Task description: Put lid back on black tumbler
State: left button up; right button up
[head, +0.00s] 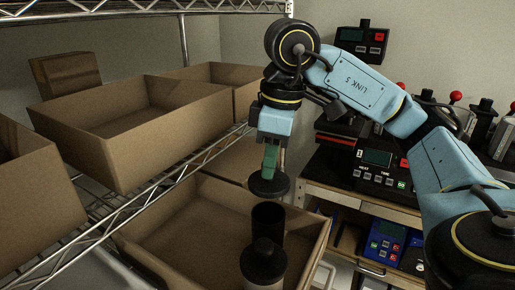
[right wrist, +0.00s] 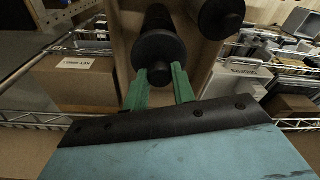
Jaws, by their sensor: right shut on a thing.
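My right gripper (head: 270,160) comes down from above with green fingers and is shut on a round black lid (head: 268,185). The right wrist view shows the fingers (right wrist: 163,84) on either side of the lid's knob, with the lid (right wrist: 160,48) beyond them. An open black tumbler (head: 268,220) stands upright in a cardboard box, just below the lid. A small gap shows between lid and rim in the head view. In the right wrist view the lid partly hides the tumbler (right wrist: 157,15). My left gripper is in neither view.
A second black tumbler (head: 264,266), with its lid on, stands in front of the open one. The cardboard box (head: 190,235) has free floor to the left. More boxes (head: 135,135) sit on the wire shelf. Mug presses (head: 380,165) stand on a bench at right.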

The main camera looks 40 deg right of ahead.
aim_at(271, 182)
jog(key=shift+f+b, duration=1.95)
jog(key=shift+f, duration=0.65)
jog(key=shift+f+b, duration=0.6)
jog(key=shift+b, duration=0.05)
jog(key=shift+b, duration=0.4)
jog(key=shift+f+b, duration=0.15)
jog(key=shift+b, duration=0.4)
dwell(0.4)
jog(key=o, duration=1.5)
